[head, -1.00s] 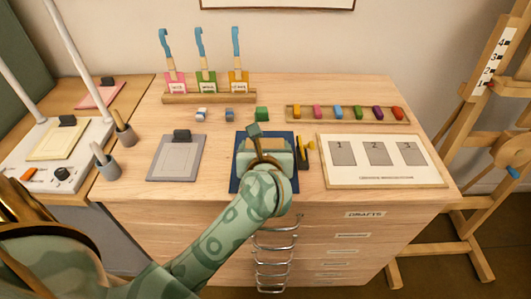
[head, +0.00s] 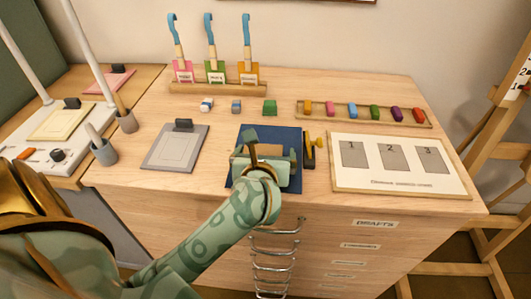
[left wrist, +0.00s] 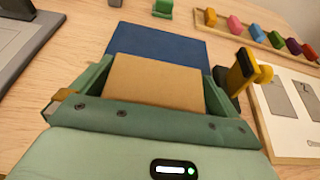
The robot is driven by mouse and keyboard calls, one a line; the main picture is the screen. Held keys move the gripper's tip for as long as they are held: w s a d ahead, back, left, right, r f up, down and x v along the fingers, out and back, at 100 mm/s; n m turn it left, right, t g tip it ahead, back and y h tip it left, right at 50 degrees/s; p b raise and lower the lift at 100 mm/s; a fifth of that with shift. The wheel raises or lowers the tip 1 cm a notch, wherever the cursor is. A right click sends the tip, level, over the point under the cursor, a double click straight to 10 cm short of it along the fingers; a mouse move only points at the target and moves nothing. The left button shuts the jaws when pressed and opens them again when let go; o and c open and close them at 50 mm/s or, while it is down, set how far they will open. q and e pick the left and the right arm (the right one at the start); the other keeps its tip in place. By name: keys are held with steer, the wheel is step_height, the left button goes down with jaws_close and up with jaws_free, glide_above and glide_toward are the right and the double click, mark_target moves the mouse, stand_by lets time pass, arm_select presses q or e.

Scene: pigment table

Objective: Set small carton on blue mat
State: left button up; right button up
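The small carton is a tan box (left wrist: 155,82) in the left wrist view, between the two fingers of my left gripper (left wrist: 158,85), with a finger flush against each side. In the head view my left gripper (head: 266,158) is over the blue mat (head: 285,136) near the front of the table, and it hides most of the carton. The mat also shows beyond the carton in the left wrist view (left wrist: 155,40). I cannot tell whether the carton's underside touches the mat. My right gripper is not in view.
A yellow and black tool (head: 309,151) stands close to the mat's right edge, beside a white board with numbered panels (head: 400,183). A grey clipboard (head: 170,155) lies left of the mat. Small blocks, including a green one (head: 270,107), and a colour-block tray (head: 340,117) lie behind.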

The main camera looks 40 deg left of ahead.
arm_select(q)
steer(key=shift+a, duration=0.1)
steer(key=shift+s+r, duration=0.2)
steer(key=p+v, duration=0.3)
steer(key=v, duration=0.8)
steer(key=shift+s+d+r, duration=0.15)
steer(key=shift+s+d, duration=0.1)
